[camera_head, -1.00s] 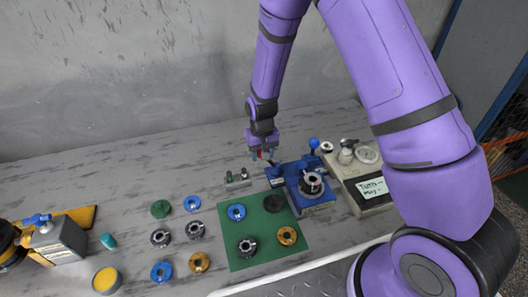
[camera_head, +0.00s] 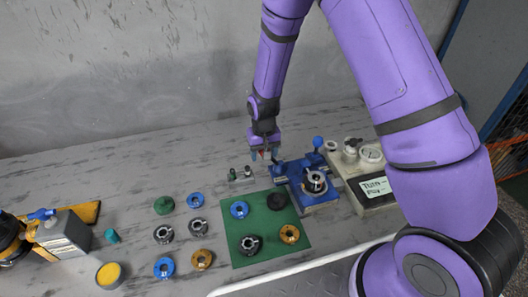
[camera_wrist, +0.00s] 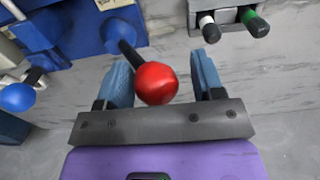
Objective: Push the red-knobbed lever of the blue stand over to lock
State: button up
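The blue stand (camera_head: 318,205) sits right of centre on the table, with a dark ringed part on top. Its lever ends in a red knob (camera_wrist: 156,83), joined by a short dark shaft to the blue body in the wrist view (camera_wrist: 80,25). My gripper (camera_head: 264,153) is at the left end of the stand. In the wrist view my gripper (camera_wrist: 162,80) has its two blue fingers apart, with the red knob between them. The knob is close to the left finger; I cannot tell whether they touch. A clear gap separates it from the right finger.
A blue-knobbed lever (camera_head: 317,142) stands behind the stand. A green mat (camera_head: 262,250) with several rings lies in front.

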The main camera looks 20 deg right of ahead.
jog(key=shift+r, duration=0.15)
jog(key=shift+w+d+r, duration=0.1)
jog(key=shift+r, duration=2.85)
jog(key=shift+r, duration=0.1)
jog(key=s+d+r+t, duration=0.1)
jog(key=s+d+r, duration=0.15)
jog(key=r, duration=0.45)
jog(key=s+d+r+t, duration=0.1)
jog(key=s+d+r, duration=0.15)
jog(key=r, duration=0.55)
jog(key=s+d+r, duration=0.2)
jog(key=s+r, duration=0.1)
jog(key=r, duration=0.4)
jog(key=s+d+r+t, duration=0.1)
jog(key=s+d+r, duration=0.1)
jog(key=s+r, duration=0.2)
jog(key=s+d+r+t, duration=0.1)
jog(key=s+r, duration=0.3)
jog(key=s, duration=0.6)
jog(key=s+d+r+t, duration=0.1)
jog(key=s+d+r, duration=0.1)
jog(key=s, duration=0.5)
jog(key=shift+s+d+r, duration=0.2)
jog(key=shift+d+r, duration=0.15)
jog(key=shift+r, duration=0.55)
